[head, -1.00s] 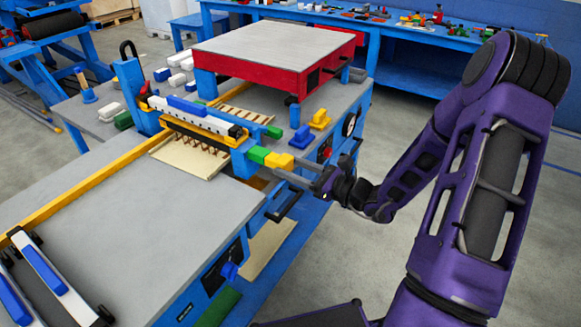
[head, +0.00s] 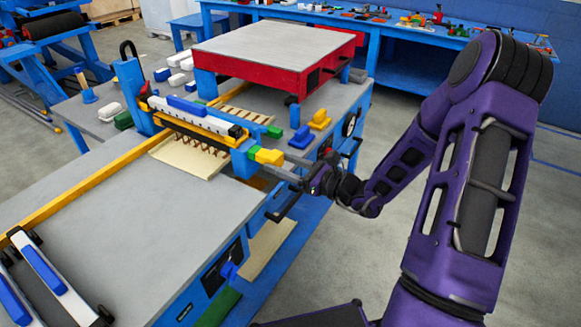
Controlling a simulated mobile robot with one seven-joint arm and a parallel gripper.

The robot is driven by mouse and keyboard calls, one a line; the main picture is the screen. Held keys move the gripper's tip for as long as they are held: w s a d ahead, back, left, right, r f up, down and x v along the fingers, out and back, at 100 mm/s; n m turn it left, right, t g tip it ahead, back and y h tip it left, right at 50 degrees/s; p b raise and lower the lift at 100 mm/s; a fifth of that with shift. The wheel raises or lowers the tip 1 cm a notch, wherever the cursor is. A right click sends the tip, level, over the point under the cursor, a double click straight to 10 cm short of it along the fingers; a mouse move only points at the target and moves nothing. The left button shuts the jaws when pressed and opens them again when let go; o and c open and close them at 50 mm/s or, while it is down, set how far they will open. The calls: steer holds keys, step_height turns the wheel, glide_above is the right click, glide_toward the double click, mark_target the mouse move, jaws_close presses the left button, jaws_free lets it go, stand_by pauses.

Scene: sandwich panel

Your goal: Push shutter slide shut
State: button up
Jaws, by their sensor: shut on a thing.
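The shutter slide shows as a green piece (head: 252,151) with a yellow end block (head: 268,157), sticking out of the right end of the blue and yellow crossbar frame (head: 205,125). A short stretch of green shows between the blue end post and the yellow block. My gripper (head: 276,163) comes in from the right with its grey fingers at the yellow block, shut on it. The finger contact is small in the picture, and the slide's inner part is hidden in the frame.
A grey-topped table (head: 130,235) lies in front of the frame. A red-sided raised platform (head: 290,50) stands behind it. Small blue (head: 301,138) and yellow (head: 320,119) blocks sit close behind my gripper. A dark handle (head: 283,207) juts out below it.

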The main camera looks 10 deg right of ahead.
steer(key=shift+x, duration=0.9)
steer(key=o, duration=1.1)
steer(key=shift+c, duration=0.2)
steer(key=p+v, duration=0.1)
steer(key=v, duration=0.8)
